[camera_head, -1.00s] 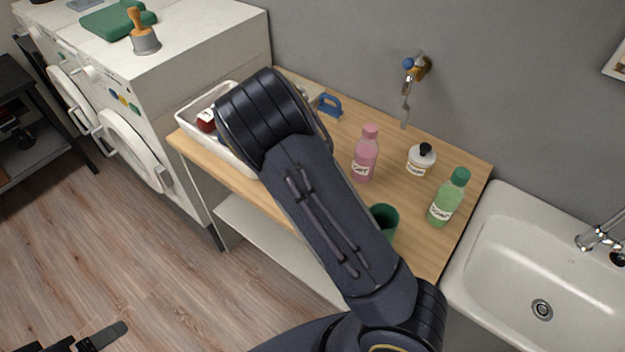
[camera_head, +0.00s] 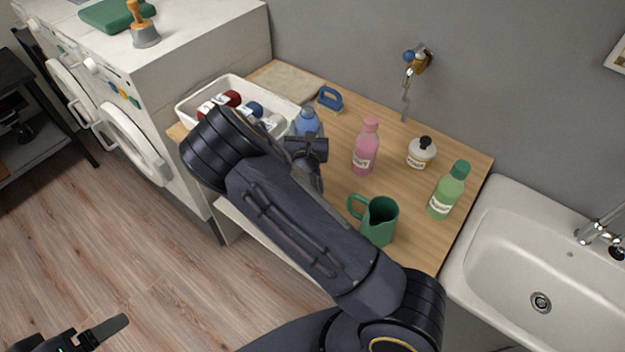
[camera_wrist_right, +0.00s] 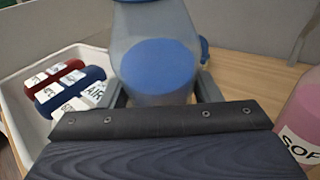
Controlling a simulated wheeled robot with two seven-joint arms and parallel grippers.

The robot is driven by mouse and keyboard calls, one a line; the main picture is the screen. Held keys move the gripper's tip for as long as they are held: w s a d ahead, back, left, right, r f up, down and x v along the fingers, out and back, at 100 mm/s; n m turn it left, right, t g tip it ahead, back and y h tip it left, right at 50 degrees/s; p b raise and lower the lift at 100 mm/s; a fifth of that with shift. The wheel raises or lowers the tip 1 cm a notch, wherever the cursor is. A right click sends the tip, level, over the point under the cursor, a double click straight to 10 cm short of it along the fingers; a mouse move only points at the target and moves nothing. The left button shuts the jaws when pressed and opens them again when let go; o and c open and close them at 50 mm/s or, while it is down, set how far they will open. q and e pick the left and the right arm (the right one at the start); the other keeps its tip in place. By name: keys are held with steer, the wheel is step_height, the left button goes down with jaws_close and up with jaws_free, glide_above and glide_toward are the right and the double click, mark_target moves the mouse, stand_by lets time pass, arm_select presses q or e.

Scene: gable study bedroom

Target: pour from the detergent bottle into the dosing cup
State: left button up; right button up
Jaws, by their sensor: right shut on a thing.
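A blue detergent bottle (camera_head: 308,121) stands on the wooden counter beside the white bin, seemingly upright. It also fills the middle of the right wrist view (camera_wrist_right: 158,62), translucent with a blue round patch. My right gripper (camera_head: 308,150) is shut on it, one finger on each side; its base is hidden. A green cup with a handle and spout (camera_head: 379,222), apparently the dosing cup, stands near the counter's front edge, right of my right forearm. Its inside shows little. My left gripper (camera_head: 85,338) is at the bottom left, partly cut off, over the floor.
A pink bottle (camera_head: 366,147), a white jar with a black cap (camera_head: 421,153) and a green bottle (camera_head: 448,191) stand behind and right of the cup. A white bin (camera_head: 190,108) holds several small bottles. A blue handled item (camera_head: 330,98) lies behind. A sink (camera_head: 480,262) is at right.

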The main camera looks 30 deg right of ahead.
mark_target(306, 114)
steer(key=shift+s+r+t+h, duration=0.1)
steer(key=shift+r+t+h, duration=0.85)
steer(key=shift+t, duration=0.45)
steer(key=shift+r+m, duration=0.3)
steer(key=shift+r, duration=0.1)
steer(key=shift+w+d+r+m+t+h+b, duration=0.1)
steer(key=shift+w+r+t+h+b, duration=0.2)
steer(key=shift+r, duration=0.65)
steer(key=shift+w+r+m+t+h+b, duration=0.1)
steer(key=shift+r+t+h, duration=0.15)
steer(key=shift+r+t, duration=0.5)
steer(key=shift+w+d+r+m+t+h+b, duration=0.1)
steer(key=shift+w+r+t+h+b, duration=0.15)
steer(key=shift+r, duration=0.9)
steer(key=shift+r, duration=0.5)
steer(key=shift+w+d+r+m+t+h+b, duration=0.1)
steer(key=shift+w+r+m+t+h+b, duration=0.1)
steer(key=shift+r+t+h+b, duration=0.4)
steer(key=shift+w+d+r+m+t+h+b, duration=0.1)
steer(key=shift+r+m+h+b, duration=0.15)
steer(key=shift+r+b, duration=0.6)
steer(key=shift+w+r+m+t+h+b, duration=0.15)
steer(key=shift+r+m+t+h+b, duration=0.25)
steer(key=shift+r+h+b, duration=0.85)
steer(key=shift+f+y+b, duration=0.2)
steer(key=shift+y+b, duration=0.15)
